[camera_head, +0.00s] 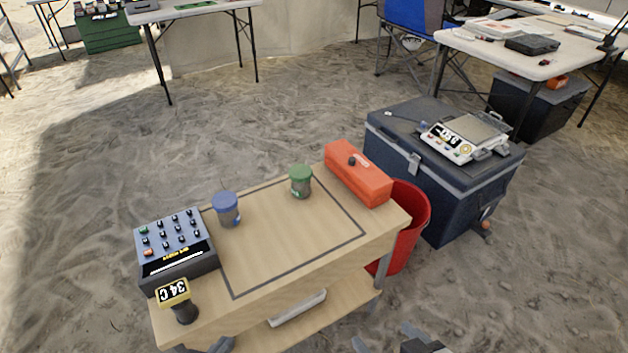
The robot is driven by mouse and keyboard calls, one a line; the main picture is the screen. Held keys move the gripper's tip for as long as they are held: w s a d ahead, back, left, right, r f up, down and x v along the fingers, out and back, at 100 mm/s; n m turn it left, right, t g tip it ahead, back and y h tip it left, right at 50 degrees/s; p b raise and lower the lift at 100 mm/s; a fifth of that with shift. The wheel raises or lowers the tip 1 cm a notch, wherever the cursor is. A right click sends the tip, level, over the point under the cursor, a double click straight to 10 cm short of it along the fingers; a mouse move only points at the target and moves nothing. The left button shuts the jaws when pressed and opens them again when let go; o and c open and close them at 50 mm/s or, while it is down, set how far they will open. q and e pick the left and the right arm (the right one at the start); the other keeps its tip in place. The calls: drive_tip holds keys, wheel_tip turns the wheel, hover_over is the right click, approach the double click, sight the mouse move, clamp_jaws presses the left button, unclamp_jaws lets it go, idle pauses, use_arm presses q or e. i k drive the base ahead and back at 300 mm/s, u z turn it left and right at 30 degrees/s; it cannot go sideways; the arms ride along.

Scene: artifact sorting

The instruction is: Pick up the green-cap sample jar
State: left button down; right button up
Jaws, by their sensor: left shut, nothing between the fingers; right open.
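The green-cap sample jar (301,182) stands upright on the wooden cart top (285,238), near its back edge and inside the dark outline. A blue-cap jar (227,210) stands upright to its left. My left gripper (222,345) shows only as a small grey tip at the bottom edge, beside the cart's lower part. It is shut and empty. My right gripper (385,337) is at the bottom edge, right of the cart. Its fingers are apart with nothing between them. Both grippers are well away from the green-cap jar, and most of each is cut off by the frame.
An orange-red box (358,175) sits right of the green-cap jar. A control box with knobs (174,243) and a handheld display device (179,300) occupy the cart's left end. A red bin (408,225) and a dark cooler (440,165) stand to the right. The cart's middle is clear.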

sight(300, 190)
drive_tip(key=k, duration=0.5)
drive_tip(key=z, duration=1.25)
drive_tip(key=i, duration=1.05)
drive_tip(key=u, duration=2.5)
drive_tip(key=i, duration=0.5)
drive_tip(key=u, duration=0.1)
